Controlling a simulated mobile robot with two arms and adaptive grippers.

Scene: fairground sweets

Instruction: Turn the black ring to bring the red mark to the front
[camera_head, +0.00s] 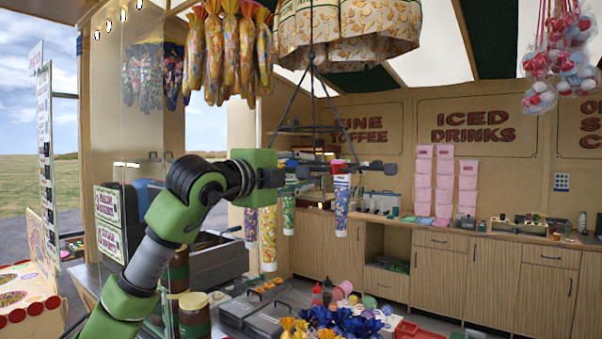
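A black ring (325,184) hangs on thin dark rods that spread from a point under the awning. It is seen nearly edge-on, and dark knobs (389,169) stick out at its right side. Tubes of coloured sweets hang from it: one (341,206) at the right, a yellow one (268,240) and others at the left. The right tube has red and blue near its top; I cannot tell whether any of that is the red mark. My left gripper (283,177) is at the left part of the ring; contact and finger opening are unclear. My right gripper is out of view.
Bags of sweets (231,52) and a patterned bundle (347,30) hang above my arm. A clear panel (135,130) stands at the left. Below are grey trays (268,318), a jar (194,315) and wrapped sweets (340,322). Wooden cabinets (440,266) line the back.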

